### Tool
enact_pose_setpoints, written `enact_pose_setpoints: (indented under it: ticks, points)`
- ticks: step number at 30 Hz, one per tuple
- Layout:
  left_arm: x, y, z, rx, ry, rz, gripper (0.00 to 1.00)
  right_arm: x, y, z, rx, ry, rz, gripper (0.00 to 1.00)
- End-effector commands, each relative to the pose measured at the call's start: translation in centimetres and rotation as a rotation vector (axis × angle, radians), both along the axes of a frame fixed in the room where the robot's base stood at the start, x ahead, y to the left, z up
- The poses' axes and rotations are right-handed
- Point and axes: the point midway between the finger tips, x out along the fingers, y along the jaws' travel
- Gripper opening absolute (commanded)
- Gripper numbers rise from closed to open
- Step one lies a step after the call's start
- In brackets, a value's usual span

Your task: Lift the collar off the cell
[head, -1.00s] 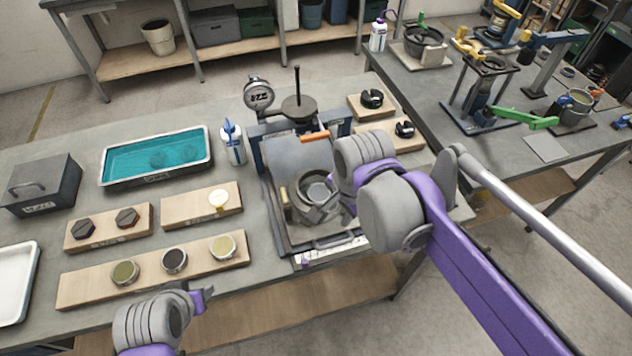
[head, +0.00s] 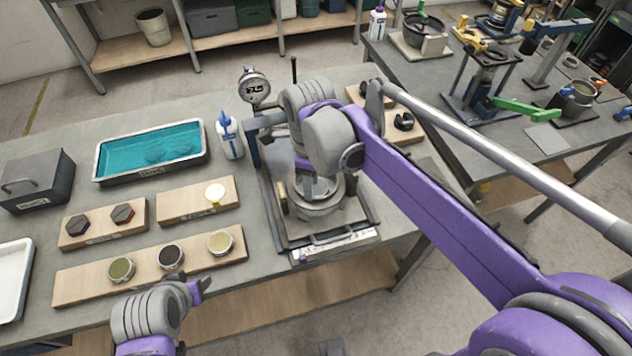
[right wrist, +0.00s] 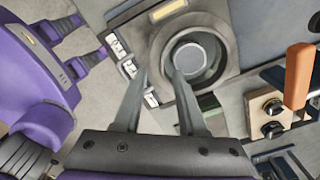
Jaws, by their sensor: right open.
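The round metal cell with the collar (head: 318,207) around it stands on the press plate in the head view, partly hidden by my right arm. In the right wrist view the collar (right wrist: 163,50) is a grey angular block with a yellowish label, around a round opening with a grey disc inside. My right gripper (head: 316,184) is above it, its fingers largely hidden in the head view. In the right wrist view its two fingers (right wrist: 160,76) are apart, with nothing held, their tips over the collar's near side. My left gripper (head: 203,289) is low at the front edge; its jaws are unclear.
An orange-handled lever (right wrist: 298,75) shows right of the collar in the right wrist view. A dial gauge (head: 253,86) and blue-capped bottle (head: 230,137) stand behind left. A teal bath (head: 150,150) and wooden boards (head: 150,272) with small pots lie left.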

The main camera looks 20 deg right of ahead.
Motion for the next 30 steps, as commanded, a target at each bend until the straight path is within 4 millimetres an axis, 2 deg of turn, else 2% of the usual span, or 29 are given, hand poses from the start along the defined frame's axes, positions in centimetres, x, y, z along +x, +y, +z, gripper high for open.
enact_pose_setpoints:
  ticks: [10, 19, 20, 26, 30]
  points:
    - [0.0, 0.0, 0.1, 0.000, 0.000, 0.000, 0.50, 0.5, 0.1, -4.6, 0.000, 0.000, 0.001, 0.41]
    - [0.0, 0.0, 0.0, 0.000, 0.000, 0.000, 0.50, 0.5, 0.1, -5.1, 0.000, 0.000, 0.001, 0.41]
    - [0.0, 0.0, 0.0, 0.000, 0.000, 0.000, 0.50, 0.5, 0.1, -5.1, 0.000, 0.000, 0.001, 0.37]
    - [0.0, 0.0, 0.0, 0.000, 0.000, 0.000, 0.50, 0.5, 0.1, -5.1, 0.000, 0.000, 0.001, 0.01]
    - [0.0, 0.0, 0.0, 0.000, 0.000, 0.000, 0.50, 0.5, 0.1, -5.1, 0.000, -0.001, 0.001, 0.00]
